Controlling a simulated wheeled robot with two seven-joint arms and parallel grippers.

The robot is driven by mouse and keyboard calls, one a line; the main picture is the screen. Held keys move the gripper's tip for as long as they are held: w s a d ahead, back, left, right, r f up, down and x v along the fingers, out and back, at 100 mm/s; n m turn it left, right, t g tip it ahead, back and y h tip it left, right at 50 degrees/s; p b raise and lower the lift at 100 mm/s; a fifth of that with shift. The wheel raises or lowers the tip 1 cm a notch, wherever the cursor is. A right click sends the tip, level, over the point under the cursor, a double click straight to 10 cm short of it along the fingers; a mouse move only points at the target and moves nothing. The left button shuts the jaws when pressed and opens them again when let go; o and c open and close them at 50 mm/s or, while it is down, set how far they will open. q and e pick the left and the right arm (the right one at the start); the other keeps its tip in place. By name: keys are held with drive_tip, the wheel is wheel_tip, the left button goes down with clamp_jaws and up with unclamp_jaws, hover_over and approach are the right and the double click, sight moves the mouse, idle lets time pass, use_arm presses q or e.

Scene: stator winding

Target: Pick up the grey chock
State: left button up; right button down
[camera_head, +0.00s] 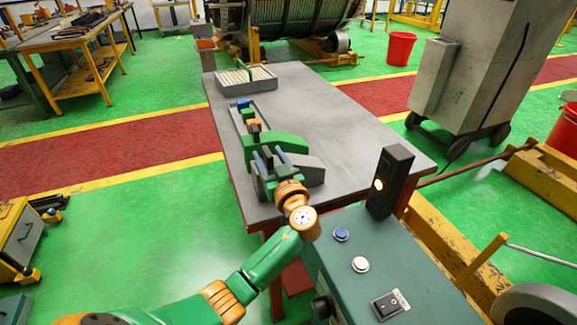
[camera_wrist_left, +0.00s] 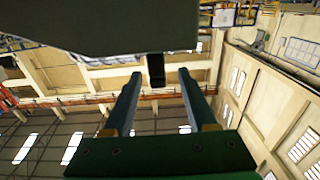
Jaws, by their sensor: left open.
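A grey wedge-shaped block (camera_head: 308,166), which looks like the grey chock, lies on the grey table (camera_head: 345,120) just right of my left gripper (camera_head: 270,154). In the left wrist view the gripper (camera_wrist_left: 160,74) is open, with a dark slab (camera_wrist_left: 110,25) across the top and a small black piece beyond the fingertips. I cannot tell whether the fingers touch any block. My right gripper is out of view.
A long tray (camera_head: 236,122) with blue, orange and black pieces lies along the table's left edge. A divided tray (camera_head: 262,84) of small pale parts stands at the far end. A black post with a lit lamp (camera_head: 391,178) and a button console (camera_head: 345,262) stand near right. The table's right side is clear.

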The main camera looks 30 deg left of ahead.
use_arm(q)
drive_tip(key=shift+f+x, duration=0.2)
drive_tip(key=shift+x, duration=0.85)
drive_tip(key=shift+w+a+f, duration=0.1)
drive_tip(key=shift+w+f, duration=0.05)
drive_tip(key=shift+w, duration=0.05)
drive_tip(key=shift+s, duration=0.15)
clamp_jaws()
